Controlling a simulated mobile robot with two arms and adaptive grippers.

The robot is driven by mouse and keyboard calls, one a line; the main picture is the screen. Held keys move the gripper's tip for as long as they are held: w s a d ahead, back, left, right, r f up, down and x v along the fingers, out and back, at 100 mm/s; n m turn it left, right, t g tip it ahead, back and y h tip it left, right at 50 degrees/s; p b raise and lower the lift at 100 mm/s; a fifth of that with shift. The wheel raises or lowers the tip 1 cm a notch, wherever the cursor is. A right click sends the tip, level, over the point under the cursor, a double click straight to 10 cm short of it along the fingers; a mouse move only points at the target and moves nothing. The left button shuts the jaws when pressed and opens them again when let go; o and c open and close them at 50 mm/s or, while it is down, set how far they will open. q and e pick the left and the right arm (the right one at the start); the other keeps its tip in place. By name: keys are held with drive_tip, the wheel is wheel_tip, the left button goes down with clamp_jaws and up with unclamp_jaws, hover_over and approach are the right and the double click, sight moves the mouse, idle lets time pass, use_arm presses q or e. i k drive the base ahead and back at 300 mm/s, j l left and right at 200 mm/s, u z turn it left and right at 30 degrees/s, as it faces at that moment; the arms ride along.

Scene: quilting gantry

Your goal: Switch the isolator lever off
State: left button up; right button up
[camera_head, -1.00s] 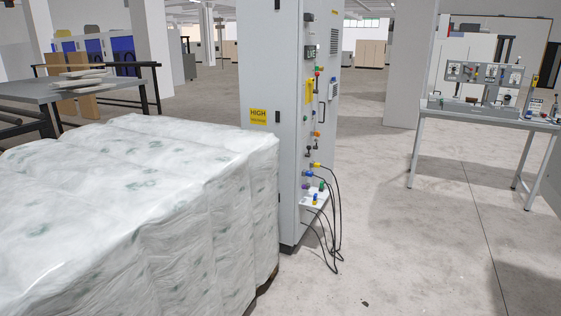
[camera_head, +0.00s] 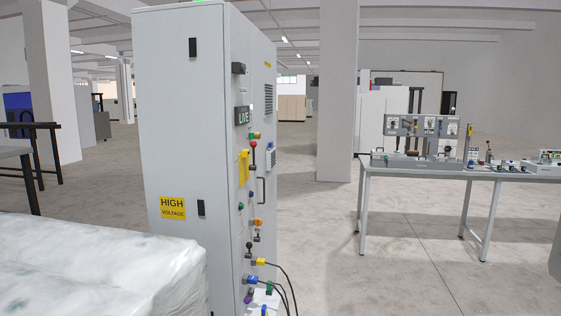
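A tall light-grey cabinet (camera_head: 185,110) with a yellow "HIGH VOLTAGE" label (camera_head: 172,208) stands left of centre. Its narrow control side, seen at a slant, carries a "LIVE" sign (camera_head: 243,116). Below the sign is an upright lever with a red ball knob (camera_head: 253,145), beside a yellow tag (camera_head: 243,168). A dark-knobbed lever (camera_head: 249,246) sits lower down. No isolator label is readable, so I cannot tell for sure which lever is the isolator. Neither gripper is in view.
Wrapped white bales (camera_head: 95,265) fill the lower left, in front of the cabinet. Black cables (camera_head: 288,282) hang from the cabinet's lower sockets. A bench (camera_head: 375,170) with electrical panels stands at the right. The floor (camera_head: 325,255) between cabinet and bench is clear.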

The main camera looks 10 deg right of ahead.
sight(254, 144)
drive_tip(key=i+l, duration=0.75)
drive_tip(key=l, duration=0.2)
drive_tip(key=i+l+u, duration=0.1)
drive_tip(key=i+l, duration=0.65)
drive_tip(key=l, duration=0.2)
drive_tip(key=i+l, duration=0.35)
drive_tip(key=i+l+u, duration=0.1)
drive_tip(key=i+l, duration=0.25)
drive_tip(key=l, duration=0.25)
